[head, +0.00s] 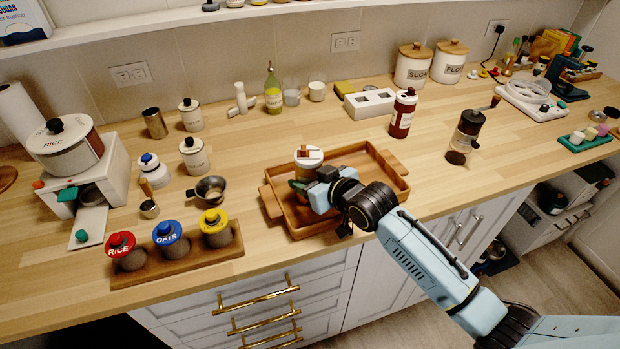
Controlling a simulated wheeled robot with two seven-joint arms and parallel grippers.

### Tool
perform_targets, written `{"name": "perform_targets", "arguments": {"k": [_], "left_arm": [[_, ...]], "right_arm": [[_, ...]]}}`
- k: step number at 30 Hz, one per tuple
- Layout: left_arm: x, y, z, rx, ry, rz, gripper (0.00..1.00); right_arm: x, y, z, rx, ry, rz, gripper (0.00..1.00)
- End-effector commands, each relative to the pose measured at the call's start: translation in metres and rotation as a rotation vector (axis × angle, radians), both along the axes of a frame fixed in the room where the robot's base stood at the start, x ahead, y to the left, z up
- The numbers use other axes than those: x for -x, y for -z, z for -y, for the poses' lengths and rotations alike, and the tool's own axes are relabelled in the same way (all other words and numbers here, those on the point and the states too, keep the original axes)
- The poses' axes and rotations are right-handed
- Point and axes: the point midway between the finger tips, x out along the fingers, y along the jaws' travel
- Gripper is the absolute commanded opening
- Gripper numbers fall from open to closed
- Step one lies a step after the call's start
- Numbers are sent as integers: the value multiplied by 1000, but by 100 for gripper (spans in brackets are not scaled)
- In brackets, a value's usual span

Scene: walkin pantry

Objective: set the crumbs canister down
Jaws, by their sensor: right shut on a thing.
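My right gripper (318,190) is shut around a small canister (306,167) with a white-rimmed lid, a brown top and an amber body. I take it for the crumbs canister, but its lettering is too small to read. It is upright at the left part of a wooden tray (392,174) with raised sides and handles. I cannot tell whether its base touches the tray floor; the gripper hides its lower part. The tray's right part looks empty. My left gripper is not in view.
A wooden rack (228,248) with rice, oats and yellow-lidded jars stands left of the tray. A red bottle (403,113) and a coffee grinder (466,135) stand behind and right. A metal cup (210,190) is close on the left. Counter right of the tray is clear.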

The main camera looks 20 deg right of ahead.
Motion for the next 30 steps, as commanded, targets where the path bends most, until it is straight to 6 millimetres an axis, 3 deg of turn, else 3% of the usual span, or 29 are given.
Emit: {"name": "perform_targets", "arguments": {"k": [8,9,14,24,30], "left_arm": [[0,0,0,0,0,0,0],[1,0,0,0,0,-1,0],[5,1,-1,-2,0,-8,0],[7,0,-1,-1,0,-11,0],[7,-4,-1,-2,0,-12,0]], "right_arm": [[0,0,0,-1,0,3,28],[0,2,0,0,0,1,56],[0,1,0,0,0,1,77],[0,-3,0,-1,0,3,77],[22,-11,9,2,0,0,77]]}}
